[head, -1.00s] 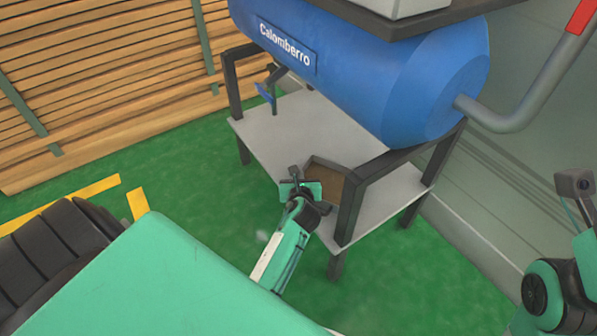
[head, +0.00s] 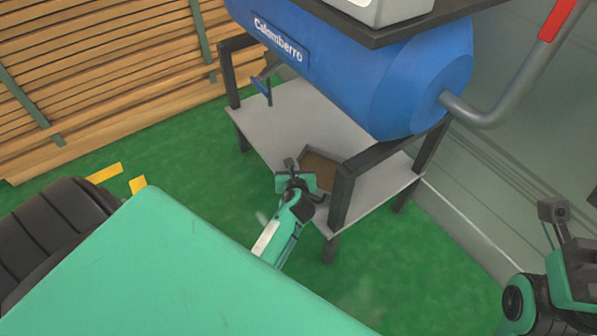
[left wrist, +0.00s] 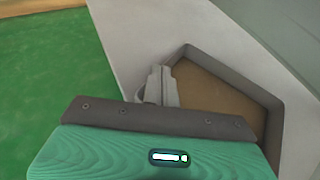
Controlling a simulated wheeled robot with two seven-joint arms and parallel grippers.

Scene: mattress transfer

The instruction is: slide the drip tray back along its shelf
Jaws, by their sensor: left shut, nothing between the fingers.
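The drip tray (head: 321,168) is a shallow brown-floored tray with a dark grey rim. It lies on the grey lower shelf (head: 285,125), partly hidden behind my left gripper and a dark frame post. In the left wrist view the tray (left wrist: 222,92) has an angled outline, and my own gripper body hides its near part. My left gripper (head: 291,168) is at the shelf's near edge. Its fingers (left wrist: 163,85) are shut and empty beside the tray's left rim corner; I cannot tell whether they touch it. My right arm's wrist (head: 555,212) shows at the right edge; its fingers cannot be made out.
A blue tank (head: 365,65) sits above the shelf on a dark frame, whose near post (head: 341,200) stands just right of my left gripper. A grey pipe (head: 510,95) bends at the right. Stacked planks (head: 100,80) stand at the left. Green floor (head: 190,160) is open between.

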